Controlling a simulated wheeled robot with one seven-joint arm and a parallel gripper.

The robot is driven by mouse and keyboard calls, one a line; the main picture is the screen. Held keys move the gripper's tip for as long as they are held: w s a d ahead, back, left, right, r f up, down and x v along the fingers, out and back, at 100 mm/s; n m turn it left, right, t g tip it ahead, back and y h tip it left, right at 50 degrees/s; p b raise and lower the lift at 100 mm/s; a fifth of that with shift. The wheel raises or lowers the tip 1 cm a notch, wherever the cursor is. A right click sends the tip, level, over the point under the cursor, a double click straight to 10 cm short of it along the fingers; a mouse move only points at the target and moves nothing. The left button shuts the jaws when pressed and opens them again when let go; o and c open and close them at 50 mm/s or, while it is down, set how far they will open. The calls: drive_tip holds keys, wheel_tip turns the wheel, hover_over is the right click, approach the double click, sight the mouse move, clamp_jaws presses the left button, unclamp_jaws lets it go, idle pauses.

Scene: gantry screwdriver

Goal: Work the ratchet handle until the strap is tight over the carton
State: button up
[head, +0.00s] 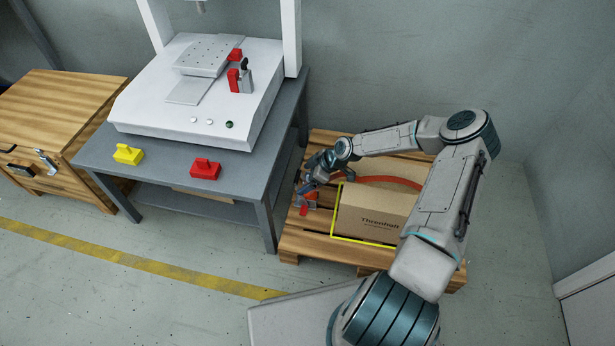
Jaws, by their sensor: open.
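The carton (367,212) stands on a wooden pallet (300,243) at the right, partly hidden behind my arm. An orange-red strap (395,181) arches over the carton's top; my arm hides part of it, so I cannot tell how tight it is. A red ratchet handle (305,208) with grey parts sits at the carton's left side, low over the pallet. My gripper (306,187) is open and points down-left just above the ratchet. I cannot tell whether its fingers touch the handle.
A grey table (255,178) left of the pallet carries a white machine (150,112), a yellow block (128,154) and a red block (205,169). A wooden chest (60,105) stands at far left. Yellow lines edge the carton's front. Floor in front is clear.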

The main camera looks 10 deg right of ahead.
drive_tip(key=p+v, duration=0.4)
drive_tip(key=v, duration=0.9)
drive_tip(key=shift+s+d+r+p, duration=0.15)
drive_tip(key=shift+d+r+p, duration=0.05)
drive_tip(key=shift+r+p, duration=0.15)
